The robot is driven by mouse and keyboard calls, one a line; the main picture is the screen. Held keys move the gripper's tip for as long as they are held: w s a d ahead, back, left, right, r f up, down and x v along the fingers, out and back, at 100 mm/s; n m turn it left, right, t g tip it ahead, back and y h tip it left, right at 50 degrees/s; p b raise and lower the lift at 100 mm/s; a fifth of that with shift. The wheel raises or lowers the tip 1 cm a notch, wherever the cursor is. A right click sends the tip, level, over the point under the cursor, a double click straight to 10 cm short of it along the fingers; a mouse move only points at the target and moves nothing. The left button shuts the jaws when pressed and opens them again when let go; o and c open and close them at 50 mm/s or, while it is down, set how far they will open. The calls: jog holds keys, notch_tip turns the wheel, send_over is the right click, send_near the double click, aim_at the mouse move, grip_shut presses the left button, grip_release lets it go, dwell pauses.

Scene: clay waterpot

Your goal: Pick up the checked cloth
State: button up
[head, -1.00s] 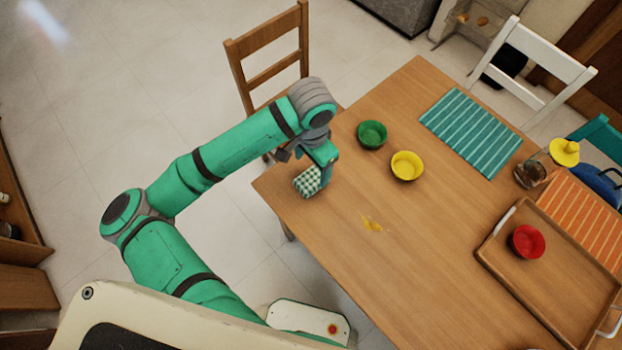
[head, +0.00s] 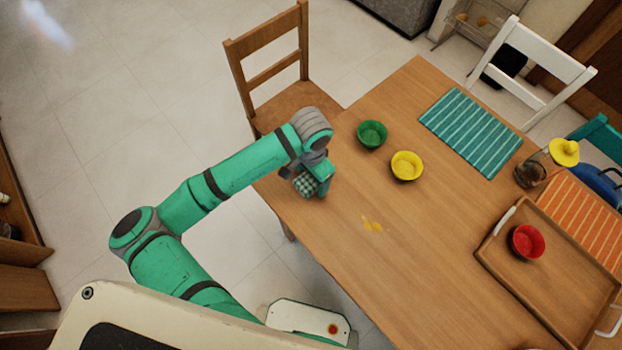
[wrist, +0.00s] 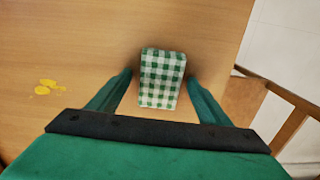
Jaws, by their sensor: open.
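The checked cloth (head: 306,184) is a green and white folded block on the wooden table near its left corner. In the wrist view the cloth (wrist: 162,79) lies between my gripper's two green fingers, with a gap on each side. My gripper (head: 318,188) is open and low over the cloth in the head view, hiding part of it. In the wrist view my gripper (wrist: 159,84) has its fingertips on either side of the cloth's lower half. I cannot tell whether the fingertips touch the table.
A yellow spill (head: 373,224) lies on the table (head: 400,270) near the cloth. A green bowl (head: 372,134) and a yellow bowl (head: 407,166) stand further back. A wooden chair (head: 270,70) is by the left edge. A tray (head: 560,275) holds a red bowl (head: 527,242).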

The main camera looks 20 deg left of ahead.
jog(key=c, duration=1.1)
jog(key=shift+c, duration=0.2)
jog(key=shift+r, duration=0.1)
